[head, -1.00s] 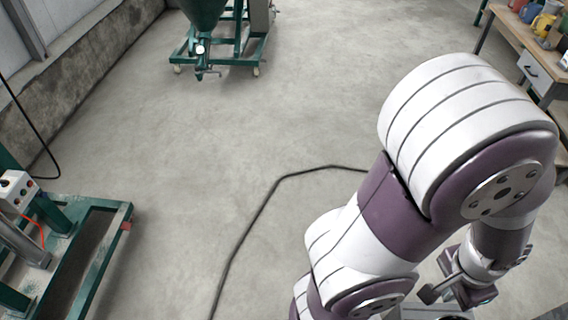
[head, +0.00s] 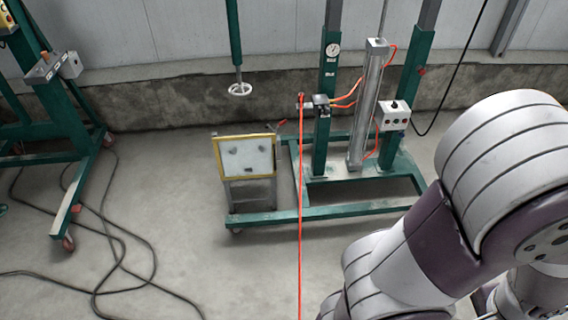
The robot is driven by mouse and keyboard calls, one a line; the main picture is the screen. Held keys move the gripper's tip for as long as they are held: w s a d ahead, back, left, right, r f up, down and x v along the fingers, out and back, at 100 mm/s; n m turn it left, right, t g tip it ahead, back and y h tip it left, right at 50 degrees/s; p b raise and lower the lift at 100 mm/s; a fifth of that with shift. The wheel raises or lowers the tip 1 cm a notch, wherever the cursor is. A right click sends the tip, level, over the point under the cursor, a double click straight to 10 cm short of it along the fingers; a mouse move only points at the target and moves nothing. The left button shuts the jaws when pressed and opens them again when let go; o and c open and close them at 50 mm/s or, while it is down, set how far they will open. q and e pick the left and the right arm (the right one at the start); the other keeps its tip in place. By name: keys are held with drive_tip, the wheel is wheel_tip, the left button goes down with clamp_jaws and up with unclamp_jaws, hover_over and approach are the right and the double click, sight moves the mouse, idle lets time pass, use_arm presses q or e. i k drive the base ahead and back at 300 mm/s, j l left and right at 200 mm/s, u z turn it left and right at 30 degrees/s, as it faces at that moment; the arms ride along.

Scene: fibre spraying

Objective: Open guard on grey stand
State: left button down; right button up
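A panel with a yellow frame and a pale, see-through-looking face (head: 246,157) is mounted on a small grey stand (head: 232,195) left of the picture's middle in the head view. It faces me, slightly tilted, and looks closed over the stand. Small dark marks or parts show on or behind its face. My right arm fills the lower right, well apart from the stand; its fingertips are below the picture edge. My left gripper is not in view.
A green frame (head: 340,212) with a steel cylinder, red hoses and a control box (head: 394,117) stands beside the grey stand. Black cables (head: 125,255) lie on the floor at left, near another green frame (head: 65,110). Floor in front is mostly clear.

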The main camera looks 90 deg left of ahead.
sight(215, 140)
drive_tip(key=u, duration=3.1)
drive_tip(key=i+l+u, duration=0.15)
drive_tip(key=i+l, duration=0.3)
drive_tip(key=i, duration=0.2)
drive_tip(key=i+l, duration=0.25)
drive_tip(key=i, duration=0.2)
drive_tip(key=i+l+z, duration=0.1)
drive_tip(key=i+l, duration=0.2)
drive_tip(key=i, duration=0.2)
drive_tip(key=i+l, duration=0.25)
drive_tip(key=i, duration=0.2)
